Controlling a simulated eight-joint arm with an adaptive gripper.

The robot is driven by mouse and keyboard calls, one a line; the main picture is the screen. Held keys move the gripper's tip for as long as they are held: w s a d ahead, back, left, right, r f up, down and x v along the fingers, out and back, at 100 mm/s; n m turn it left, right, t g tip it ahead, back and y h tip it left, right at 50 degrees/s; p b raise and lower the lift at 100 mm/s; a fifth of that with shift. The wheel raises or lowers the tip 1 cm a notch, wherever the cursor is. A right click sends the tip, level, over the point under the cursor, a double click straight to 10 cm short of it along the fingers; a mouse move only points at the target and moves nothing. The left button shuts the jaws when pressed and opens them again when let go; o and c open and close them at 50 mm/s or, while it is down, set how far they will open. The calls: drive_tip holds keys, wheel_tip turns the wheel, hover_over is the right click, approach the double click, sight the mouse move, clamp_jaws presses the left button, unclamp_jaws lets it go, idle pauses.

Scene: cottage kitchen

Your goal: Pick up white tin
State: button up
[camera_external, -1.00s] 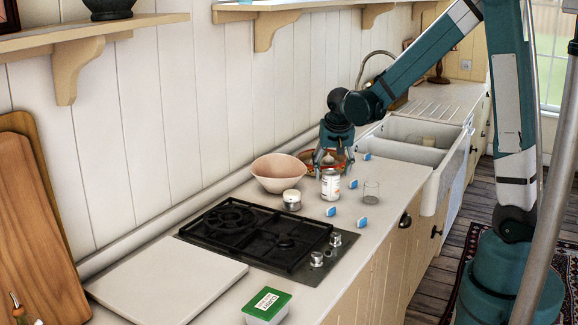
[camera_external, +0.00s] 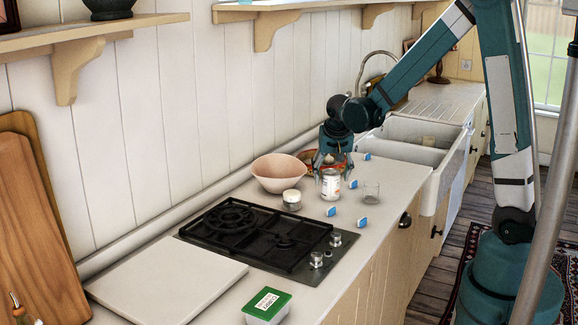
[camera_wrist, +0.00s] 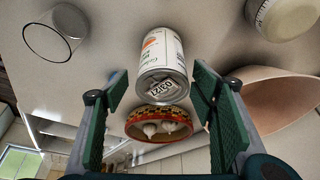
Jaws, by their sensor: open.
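The white tin (camera_external: 331,187), with a printed label, stands upright on the counter beyond the hob. In the wrist view the tin (camera_wrist: 163,52) lies ahead of and between my fingers, with its lid end towards me. My gripper (camera_external: 331,172) points down just over the tin, its fingers near the tin's top. In the wrist view my gripper (camera_wrist: 160,82) is open, with a finger on each side and visible gaps to the tin. Whether the fingers overlap the tin's sides is hard to tell.
A pink bowl (camera_external: 279,172) and a small white-lidded jar (camera_external: 292,199) stand left of the tin. A clear glass (camera_external: 371,191) stands right. A patterned bowl (camera_wrist: 143,124) holding garlic is close behind. Several blue-and-white blocks (camera_external: 333,222) lie around. The hob (camera_external: 255,235) is nearer.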

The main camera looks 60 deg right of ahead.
sight(330, 185)
drive_tip(key=shift+f, duration=0.15)
drive_tip(key=shift+b+x, duration=0.4)
drive_tip(key=shift+x, duration=2.1)
drive_tip(key=shift+a, duration=0.1)
drive_tip(key=c, duration=1.2)
